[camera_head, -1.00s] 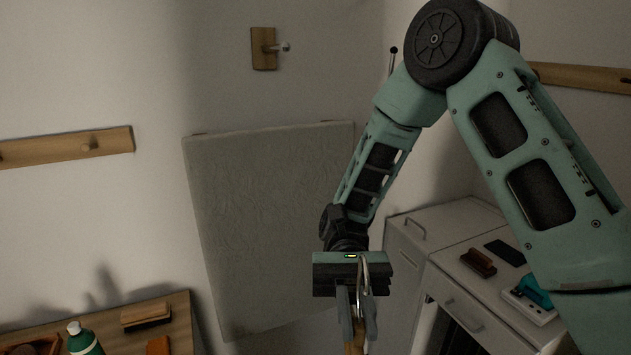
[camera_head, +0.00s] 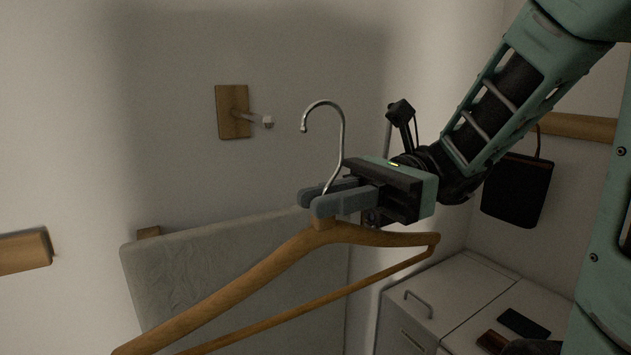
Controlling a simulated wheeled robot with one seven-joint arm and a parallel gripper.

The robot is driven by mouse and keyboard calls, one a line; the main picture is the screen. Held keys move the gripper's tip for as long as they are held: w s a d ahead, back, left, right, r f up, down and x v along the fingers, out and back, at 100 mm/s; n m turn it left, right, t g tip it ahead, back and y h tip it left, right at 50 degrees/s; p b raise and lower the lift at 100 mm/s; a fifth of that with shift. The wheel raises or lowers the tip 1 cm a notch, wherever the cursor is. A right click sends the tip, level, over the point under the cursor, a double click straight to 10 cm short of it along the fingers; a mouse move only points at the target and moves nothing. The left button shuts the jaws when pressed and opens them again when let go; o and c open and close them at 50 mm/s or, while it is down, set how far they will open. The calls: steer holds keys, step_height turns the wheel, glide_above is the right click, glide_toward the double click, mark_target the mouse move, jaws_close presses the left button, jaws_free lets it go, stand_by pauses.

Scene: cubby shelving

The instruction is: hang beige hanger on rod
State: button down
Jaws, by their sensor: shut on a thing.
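The beige wooden hanger (camera_head: 262,272) hangs from my gripper (camera_head: 328,196), which is shut on it at the neck, just below the metal hook. The hook (camera_head: 342,135) rises above the fingers and its open end points left. The rod (camera_head: 252,118) is a short peg with a pale tip, sticking out of a wooden plate (camera_head: 232,112) on the wall. In the picture the hook is right of the rod's tip, apart from it and at about the same height. The hanger's lower left end reaches the bottom edge of the picture.
A grey padded board (camera_head: 190,270) leans on the wall below the rod. A white cabinet (camera_head: 440,300) with dark items on top stands at the lower right. A dark bag (camera_head: 517,190) hangs at the right. The wall around the rod is clear.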

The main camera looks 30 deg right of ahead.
steer(key=shift+d+r+p, duration=0.1)
steer(key=shift+d+p, duration=0.05)
steer(key=shift+p, duration=0.35)
steer(key=w+f+p, duration=0.2)
steer(key=w+p, duration=0.3)
steer(key=w, duration=1.5)
steer(key=shift+p, duration=0.35)
stand_by(0.7)
steer(key=shift+f, duration=0.25)
stand_by(0.7)
steer(key=c, duration=1.3)
jaws_free()
